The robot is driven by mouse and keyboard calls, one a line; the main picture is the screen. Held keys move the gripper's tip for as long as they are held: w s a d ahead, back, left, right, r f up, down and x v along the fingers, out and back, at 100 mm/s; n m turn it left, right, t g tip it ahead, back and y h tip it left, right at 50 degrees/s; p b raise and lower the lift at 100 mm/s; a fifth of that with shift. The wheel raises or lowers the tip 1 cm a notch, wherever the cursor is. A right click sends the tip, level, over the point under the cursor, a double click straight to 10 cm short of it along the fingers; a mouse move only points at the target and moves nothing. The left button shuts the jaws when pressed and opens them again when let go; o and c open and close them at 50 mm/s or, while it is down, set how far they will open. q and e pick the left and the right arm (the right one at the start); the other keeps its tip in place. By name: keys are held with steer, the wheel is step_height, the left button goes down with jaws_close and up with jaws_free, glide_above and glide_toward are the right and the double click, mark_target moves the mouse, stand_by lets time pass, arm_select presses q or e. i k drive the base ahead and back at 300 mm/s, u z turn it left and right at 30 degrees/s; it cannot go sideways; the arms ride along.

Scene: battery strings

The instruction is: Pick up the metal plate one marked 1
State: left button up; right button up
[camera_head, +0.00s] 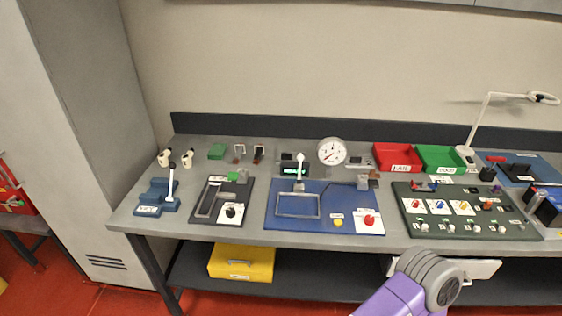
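Two small upright metal pieces stand at the back left of the bench, one with a pale frame (239,152) and a darker one (259,153). They are too small to read any mark, so I cannot tell which, if either, is plate one. A purple and grey part of my arm (425,283) shows at the lower right, in front of the bench and far from these pieces. No gripper fingers show; my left arm is out of view.
The grey bench holds a blue clamp (157,196), a dark fixture (206,216), a blue board (270,213), a gauge (332,151), a red tray (375,158), a green tray (419,158) and a dark green board (408,223). A yellow box (241,262) sits below.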

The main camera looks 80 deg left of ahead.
mark_target(282, 156)
steer(key=u, duration=1.6)
steer(key=i, duration=0.9)
steer(key=u, duration=0.85)
